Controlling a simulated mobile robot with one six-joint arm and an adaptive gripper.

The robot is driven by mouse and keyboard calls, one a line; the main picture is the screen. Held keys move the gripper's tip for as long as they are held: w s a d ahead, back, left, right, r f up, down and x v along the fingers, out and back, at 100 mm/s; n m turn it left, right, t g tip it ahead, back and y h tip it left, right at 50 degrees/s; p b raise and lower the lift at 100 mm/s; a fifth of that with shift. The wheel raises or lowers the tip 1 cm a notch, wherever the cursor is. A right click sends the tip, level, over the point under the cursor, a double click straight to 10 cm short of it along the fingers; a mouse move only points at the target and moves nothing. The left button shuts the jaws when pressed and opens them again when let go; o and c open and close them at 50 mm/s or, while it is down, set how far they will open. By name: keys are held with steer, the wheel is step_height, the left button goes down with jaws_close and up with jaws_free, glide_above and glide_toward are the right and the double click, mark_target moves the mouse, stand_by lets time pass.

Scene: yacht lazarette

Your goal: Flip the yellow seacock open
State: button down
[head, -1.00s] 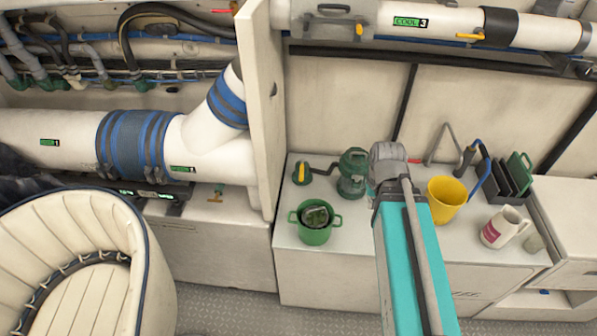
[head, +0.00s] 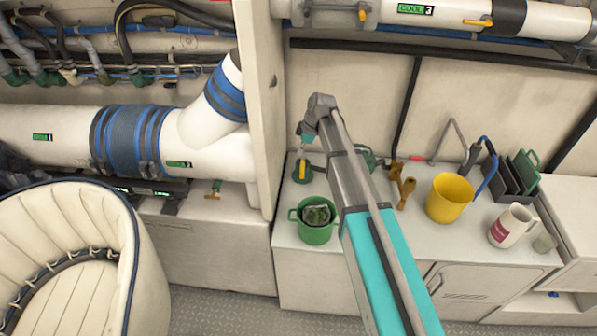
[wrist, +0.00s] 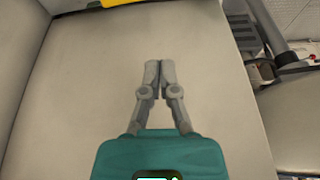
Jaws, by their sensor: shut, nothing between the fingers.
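The seacock (head: 302,171) stands at the left end of the white counter in the head view. It has a green body and an upright yellow handle. My gripper (wrist: 160,68) is shut and empty in the wrist view, with its fingertips together over a plain pale surface. In the head view its teal body hangs just above and behind the yellow handle. Whether the fingers touch the handle cannot be told. A yellow piece (wrist: 120,2) is cut off at the top edge of the wrist view.
A green pot (head: 316,234) stands close in front of the seacock. A white partition (head: 262,120) rises on the left. Pipes with yellow levers run above.

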mark_target(302, 168)
steer(key=shift+w+a+f+n, duration=0.1)
steer(key=shift+w+a+n, duration=0.25)
steer(key=shift+a, duration=0.2)
steer(key=shift+w+a+n, duration=0.35)
steer(key=shift+a, duration=0.15)
steer(key=shift+f, duration=0.2)
step_height(302, 168, down, 10)
steer(key=b, duration=1)
steer(key=shift+d, duration=0.3)
steer(key=shift+r, duration=0.1)
